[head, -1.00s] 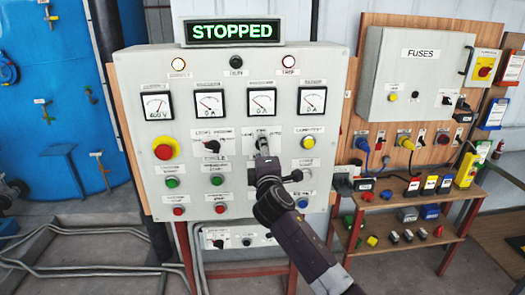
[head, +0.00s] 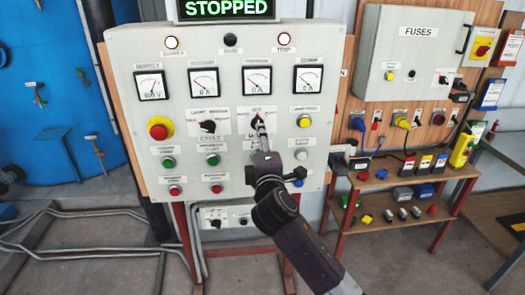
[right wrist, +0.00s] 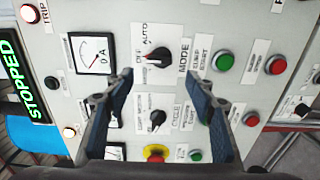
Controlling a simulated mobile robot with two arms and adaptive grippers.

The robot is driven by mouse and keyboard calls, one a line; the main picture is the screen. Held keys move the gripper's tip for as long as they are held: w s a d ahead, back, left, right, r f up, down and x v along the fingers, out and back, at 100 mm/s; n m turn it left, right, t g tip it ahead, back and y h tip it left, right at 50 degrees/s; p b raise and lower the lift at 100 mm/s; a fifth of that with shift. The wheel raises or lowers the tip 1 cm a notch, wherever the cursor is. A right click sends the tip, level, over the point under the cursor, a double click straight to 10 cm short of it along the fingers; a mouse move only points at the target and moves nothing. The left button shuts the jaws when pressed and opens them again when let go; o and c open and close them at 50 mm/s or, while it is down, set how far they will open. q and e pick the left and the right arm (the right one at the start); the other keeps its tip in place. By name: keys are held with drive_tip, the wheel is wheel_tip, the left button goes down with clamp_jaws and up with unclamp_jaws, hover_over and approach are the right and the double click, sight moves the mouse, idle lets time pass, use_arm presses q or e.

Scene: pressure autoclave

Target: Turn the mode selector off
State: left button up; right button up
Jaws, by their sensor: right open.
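The mode selector is a black knob (right wrist: 156,55) on a white plate lettered AUTO, OFF and MODE in the right wrist view. In the head view the mode selector (head: 257,121) sits right of the panel's middle, partly covered by my right gripper (head: 262,128). In the right wrist view my right gripper (right wrist: 159,82) is open and empty. Its two fingers stand apart, in front of the panel, with the knob seen between and beyond their tips. My left gripper is not in view.
The grey control panel (head: 137,105) carries a yellow-red emergency stop (head: 159,128), another black selector (head: 208,127), meters and several push buttons. A sign (head: 229,8) above reads STOPPED. A fuse box (head: 417,50) and a small shelf stand to the right.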

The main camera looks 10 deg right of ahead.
drive_tip(key=shift+s, duration=2.1)
wheel_tip(320, 180, down, 18)
drive_tip(key=d+f+m+g+b, duration=0.1)
drive_tip(key=d+m+g+b, duration=0.1)
drive_tip(key=g, duration=0.1)
drive_tip(key=s+d+f+m+g+b, duration=0.15)
drive_tip(key=s+f, duration=0.25)
drive_tip(key=f, duration=0.8)
drive_tip(key=s+d+f+m+g+b, duration=0.1)
drive_tip(key=s+d+f+g, duration=0.2)
drive_tip(key=f, duration=0.8)
drive_tip(key=s+d+f+m+g+b, duration=0.15)
drive_tip(key=s+f, duration=0.45)
drive_tip(key=f, duration=0.6)
drive_tip(key=s+d+f+m+g, duration=0.2)
drive_tip(key=s+f+m+g, duration=0.1)
drive_tip(key=s+f, duration=1.05)
drive_tip(key=s+d+f+m+g+b, duration=0.1)
drive_tip(key=s+f, duration=0.4)
drive_tip(key=s, duration=0.6)
drive_tip(key=s+d+f+m+g+b, duration=0.1)
drive_tip(key=s+f, duration=0.5)
drive_tip(key=s, duration=0.6)
drive_tip(key=s+d+f+m+g+b, duration=0.1)
drive_tip(key=s+d+f+m+g, duration=0.2)
drive_tip(key=s, duration=0.8)
wheel_tip(320, 180, down, 3)
drive_tip(key=shift+s+d+r+m, duration=0.1)
drive_tip(key=shift+s+d+m, duration=0.2)
drive_tip(key=shift+d+m, duration=0.4)
